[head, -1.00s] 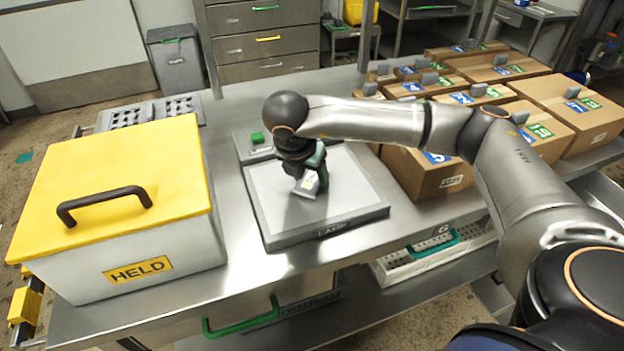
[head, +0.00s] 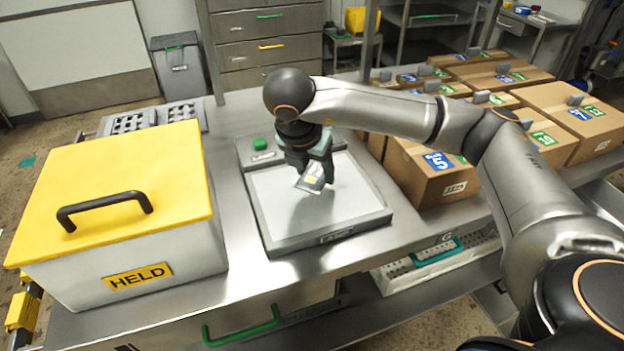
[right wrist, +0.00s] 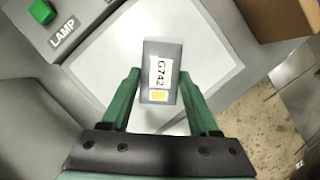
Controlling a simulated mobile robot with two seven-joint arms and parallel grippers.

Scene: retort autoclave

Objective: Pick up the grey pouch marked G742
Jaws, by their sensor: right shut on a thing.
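The grey pouch marked G742 (right wrist: 160,60) shows in the right wrist view with its white label and a yellow patch facing the camera. My right gripper (right wrist: 159,88) has its green fingers on either side of the pouch and is shut on it. In the head view the pouch (head: 312,178) hangs tilted under my right gripper (head: 318,167), above the pale plate of the grey lamp unit (head: 325,238). It appears clear of the plate. My left gripper is not in view.
A white box with a yellow lid (head: 110,185), marked HELD, stands at left on the steel table. Cardboard boxes (head: 425,180) with numbered labels stand at right. A green button (head: 259,144) sits at the lamp unit's back. A perforated grey rack (head: 150,122) lies behind the HELD box.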

